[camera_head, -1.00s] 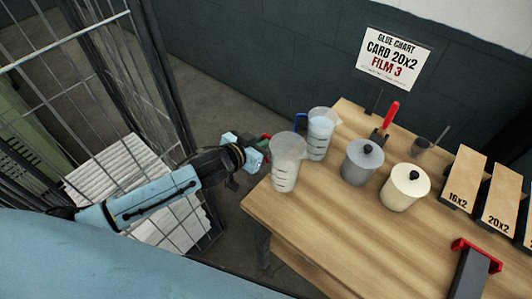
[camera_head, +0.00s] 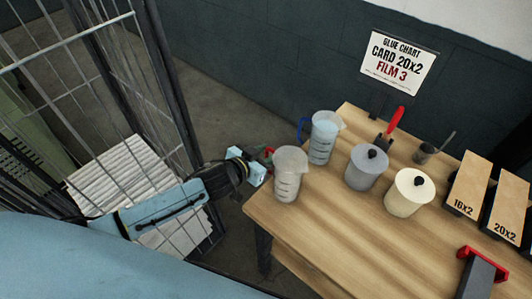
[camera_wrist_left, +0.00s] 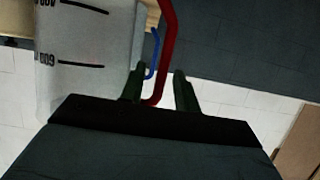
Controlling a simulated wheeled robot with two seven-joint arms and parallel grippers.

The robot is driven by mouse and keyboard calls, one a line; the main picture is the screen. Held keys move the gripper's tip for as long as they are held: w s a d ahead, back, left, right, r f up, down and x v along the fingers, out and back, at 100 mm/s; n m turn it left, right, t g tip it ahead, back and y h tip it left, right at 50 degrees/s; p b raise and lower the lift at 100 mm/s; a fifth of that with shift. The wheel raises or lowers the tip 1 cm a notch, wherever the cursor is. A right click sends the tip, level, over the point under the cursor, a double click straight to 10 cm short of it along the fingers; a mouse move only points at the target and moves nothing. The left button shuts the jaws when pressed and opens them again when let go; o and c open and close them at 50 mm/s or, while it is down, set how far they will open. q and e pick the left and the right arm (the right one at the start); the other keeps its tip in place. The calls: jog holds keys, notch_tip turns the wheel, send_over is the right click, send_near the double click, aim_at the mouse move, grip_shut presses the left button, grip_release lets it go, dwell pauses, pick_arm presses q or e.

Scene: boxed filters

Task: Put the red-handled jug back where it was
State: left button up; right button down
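The red-handled jug (camera_head: 288,177) is a clear measuring jug with dark marks, upright at the left corner of the wooden table (camera_head: 330,225), seemingly resting on it. Its red handle (camera_wrist_left: 168,40) points left towards my left gripper (camera_head: 265,163). In the left wrist view the handle passes between the two fingers (camera_wrist_left: 159,88), with gaps beside it, so the gripper looks open around it. The jug wall (camera_wrist_left: 85,60) fills the upper left there. The blue-handled jug (camera_head: 322,140), holding pale blue liquid, stands just behind.
A grey lidded pot (camera_head: 366,172) and a cream lidded pot (camera_head: 405,195) stand right of the jugs. A red-handled tool (camera_head: 396,119), a small dark cup (camera_head: 424,154) and labelled boxes (camera_head: 466,185) lie beyond. A wire cage (camera_head: 90,110) is at left.

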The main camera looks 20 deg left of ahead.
pick_arm(q)
jog(key=shift+r, duration=0.2)
jog(key=v, duration=1.2)
jog(key=s+a+f+n+g+y, duration=0.1)
jog(key=s+a+f+g, duration=0.15)
jog(key=f, duration=0.65)
jog(key=s+a+f+g+y, duration=0.1)
jog(key=s+a+f+y, duration=0.15)
jog(key=f, duration=0.65)
jog(key=s+a+f+n+g+y, duration=0.15)
jog(key=s+a+f, duration=0.25)
jog(key=f, duration=0.4)
jog(key=s+d+f+g, duration=0.2)
jog(key=s+f, duration=0.5)
jog(key=s, duration=0.6)
jog(key=s+d+f+g, duration=0.3)
jog(key=s+f, duration=0.5)
jog(key=s, duration=0.5)
jog(key=shift+d+f+m+g, duration=0.25)
jog(key=shift+f+m+g, duration=0.1)
jog(key=shift+g, duration=0.55)
